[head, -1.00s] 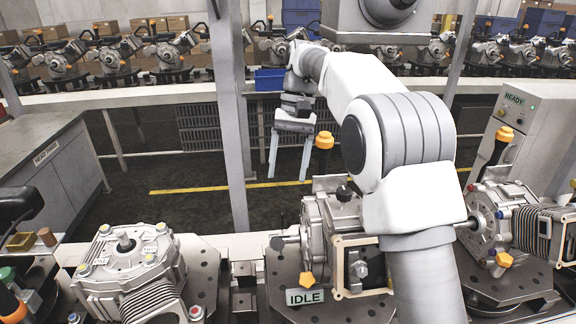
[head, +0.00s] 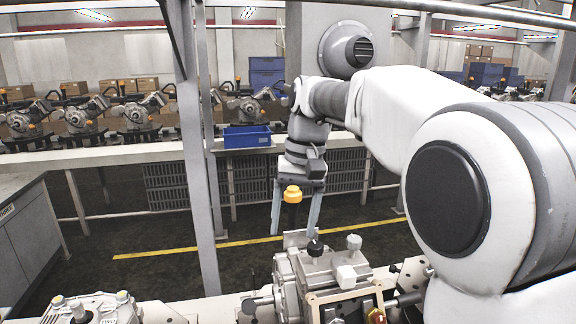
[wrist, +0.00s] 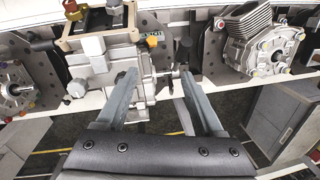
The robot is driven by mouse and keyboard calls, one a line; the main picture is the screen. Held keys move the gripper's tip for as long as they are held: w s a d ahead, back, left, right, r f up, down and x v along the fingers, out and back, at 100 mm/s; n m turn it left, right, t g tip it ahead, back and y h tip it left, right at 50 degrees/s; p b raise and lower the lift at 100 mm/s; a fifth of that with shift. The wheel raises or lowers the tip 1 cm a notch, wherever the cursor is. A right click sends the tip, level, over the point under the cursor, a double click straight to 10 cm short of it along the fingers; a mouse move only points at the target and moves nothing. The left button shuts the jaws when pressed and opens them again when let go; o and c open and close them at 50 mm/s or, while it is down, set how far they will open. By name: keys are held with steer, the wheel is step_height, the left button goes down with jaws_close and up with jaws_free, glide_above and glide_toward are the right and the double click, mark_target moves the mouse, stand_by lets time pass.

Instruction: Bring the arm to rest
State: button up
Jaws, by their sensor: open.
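My gripper (head: 296,210) hangs from my raised arm with its fingers pointing down, open and empty. A grey metal gearbox (wrist: 110,65) lies beyond the fingertips there. The same gearbox also shows in the head view (head: 325,268), mounted on its fixture. I cannot tell from these views whether the fingers touch anything.
Another gearbox (head: 95,308) stands at the lower left. A grey upright post (head: 190,150) rises left of my gripper. A blue bin (head: 247,136) sits on the back bench, where several more units stand in a row. Dark floor with a yellow line (head: 240,240) lies between.

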steer(key=s+d+f+t+b, duration=0.1)
steer(key=s+d+f+t, duration=0.1)
steer(key=s, duration=0.5)
steer(key=s+d+f+t+h+b, duration=0.1)
steer(key=s+d+f+t, duration=0.1)
steer(key=s+d+f, duration=0.2)
steer(key=s+d+f+t+b, duration=0.2)
steer(key=s+d+f, duration=0.2)
steer(key=s+d, duration=0.3)
steer(key=s, duration=0.3)
steer(key=shift+s+m+h, duration=0.3)
steer(key=shift+s+m, duration=0.05)
steer(key=shift+m, duration=0.05)
